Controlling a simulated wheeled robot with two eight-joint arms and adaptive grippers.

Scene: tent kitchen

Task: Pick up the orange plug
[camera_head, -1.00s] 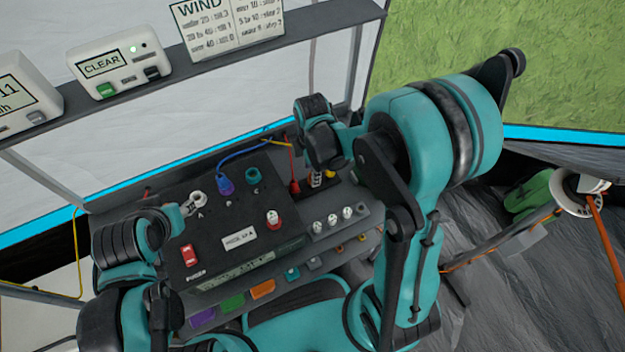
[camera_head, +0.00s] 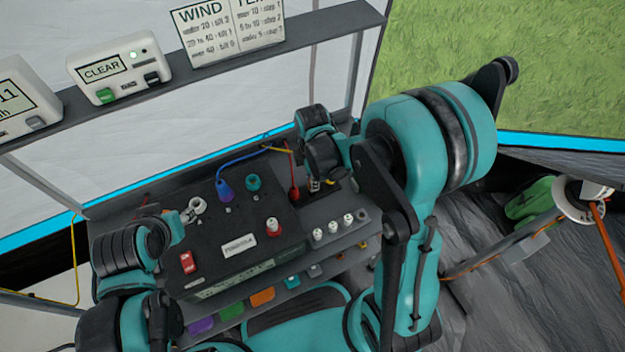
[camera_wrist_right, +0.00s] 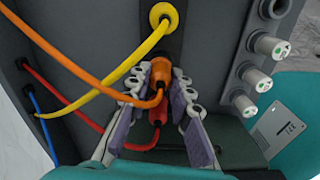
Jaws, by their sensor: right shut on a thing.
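The orange plug (camera_wrist_right: 180,76) is between the fingers of my right gripper (camera_wrist_right: 170,100) in the right wrist view, with its orange cable running to the upper left. The gripper is shut on it. In the head view my right gripper (camera_head: 316,183) is over the right end of the dark panel, and its own hand hides the orange plug there. My left gripper (camera_head: 187,214) is by the pale ring socket at the panel's left; whether its fingers are open is unclear.
A red plug (camera_wrist_right: 157,113) sits close beside the orange one, and a yellow plug (camera_wrist_right: 163,16) is just beyond. A blue plug (camera_head: 225,190) and a teal socket (camera_head: 253,183) are on the panel. Several white knobs (camera_head: 333,227) line its right side. Loose cables cross near my right gripper.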

